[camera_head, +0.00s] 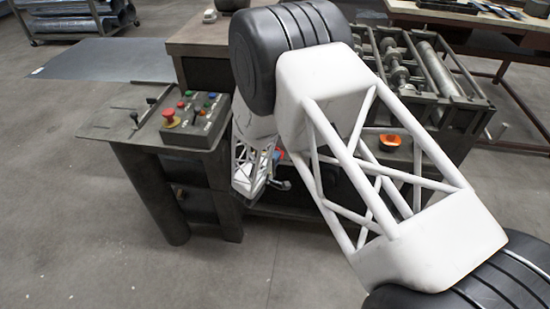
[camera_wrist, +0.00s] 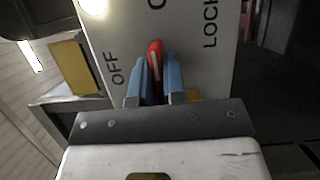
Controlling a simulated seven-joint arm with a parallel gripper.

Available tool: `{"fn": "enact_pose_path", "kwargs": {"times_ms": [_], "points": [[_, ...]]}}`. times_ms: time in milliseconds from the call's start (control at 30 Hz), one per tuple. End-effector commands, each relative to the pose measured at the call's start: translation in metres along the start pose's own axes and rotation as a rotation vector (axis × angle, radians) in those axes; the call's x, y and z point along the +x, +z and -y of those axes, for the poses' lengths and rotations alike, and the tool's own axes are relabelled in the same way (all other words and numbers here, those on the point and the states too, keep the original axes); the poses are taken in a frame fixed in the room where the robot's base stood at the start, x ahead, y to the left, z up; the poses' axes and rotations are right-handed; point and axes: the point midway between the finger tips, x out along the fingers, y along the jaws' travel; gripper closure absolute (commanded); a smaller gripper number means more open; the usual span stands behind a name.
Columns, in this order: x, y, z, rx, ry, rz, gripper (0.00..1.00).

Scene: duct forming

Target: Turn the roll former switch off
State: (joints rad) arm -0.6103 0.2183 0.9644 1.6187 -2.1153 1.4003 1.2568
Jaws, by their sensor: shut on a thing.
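The red switch handle (camera_wrist: 156,48) stands out from a light grey switch plate (camera_wrist: 190,62) in the wrist view. The plate reads OFF to the left of the handle and LOCK to the right; another label at the top edge is cut off. My gripper (camera_wrist: 155,78) has its two blue-grey fingers on either side of the red handle, shut on it. The fingers hide the handle's lower part. In the head view my arm covers most of the switch area, and the handle's position cannot be read there.
A control box (camera_head: 195,120) with a red emergency button (camera_head: 170,116) and several coloured buttons sits on the machine's left table. Rollers (camera_head: 435,70) lie behind my arm. An orange item (camera_head: 390,140) is on the shelf at right. The floor at left front is clear.

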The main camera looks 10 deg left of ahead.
Motion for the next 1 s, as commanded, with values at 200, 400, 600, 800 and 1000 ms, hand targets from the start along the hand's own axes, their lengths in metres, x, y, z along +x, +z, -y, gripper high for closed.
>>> {"fn": "enact_pose_path", "kwargs": {"times_ms": [200, 400, 600, 800, 1000], "points": [[-0.0001, 0.0, 0.0005, -0.08, 0.033, 0.0, 1.0], [0.0, 0.0, 0.0005, -0.208, 0.086, 0.0, 1.0], [0.0001, 0.0001, 0.0007, -0.375, 0.155, 0.0, 1.0], [0.0004, 0.0005, 0.0007, -0.551, 0.228, 0.001, 1.0], [0.0003, 0.0004, 0.0003, -0.726, 0.3, 0.001, 1.0]]}}
